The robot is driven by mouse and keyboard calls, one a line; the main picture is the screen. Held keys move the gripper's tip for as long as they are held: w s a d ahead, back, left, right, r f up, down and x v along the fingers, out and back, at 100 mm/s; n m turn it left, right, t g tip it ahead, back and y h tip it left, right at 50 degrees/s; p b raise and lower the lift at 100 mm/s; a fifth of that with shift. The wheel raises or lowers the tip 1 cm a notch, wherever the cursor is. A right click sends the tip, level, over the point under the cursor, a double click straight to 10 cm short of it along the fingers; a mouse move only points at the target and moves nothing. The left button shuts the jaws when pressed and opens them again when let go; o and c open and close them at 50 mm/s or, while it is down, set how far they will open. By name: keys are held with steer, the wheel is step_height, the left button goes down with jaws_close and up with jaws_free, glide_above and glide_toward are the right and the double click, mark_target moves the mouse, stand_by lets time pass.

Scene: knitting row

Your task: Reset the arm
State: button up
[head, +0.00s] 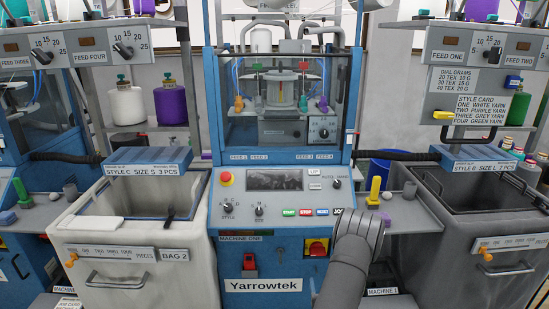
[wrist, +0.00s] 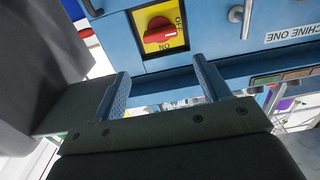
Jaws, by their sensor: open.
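My gripper (wrist: 160,68) is open and empty in the wrist view, its two fingers apart in front of the blue machine front (wrist: 225,40). A red rotary switch on a yellow plate (wrist: 160,30) lies just beyond the fingertips, between them in the picture. The fingers look apart from it. The same switch shows in the head view (head: 317,247), to the left of my arm. My grey arm rises there at the machine's right side, and its gripper is hidden.
Machine one's control panel (head: 270,205) carries knobs, a screen and coloured buttons. A pale bin (head: 125,245) stands left and a grey bin (head: 470,245) right. Yellow and purple pieces (head: 380,200) sit on the side shelf by my arm.

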mark_target(318, 255)
steer(key=w, duration=1.5)
steer(key=shift+s, duration=0.1)
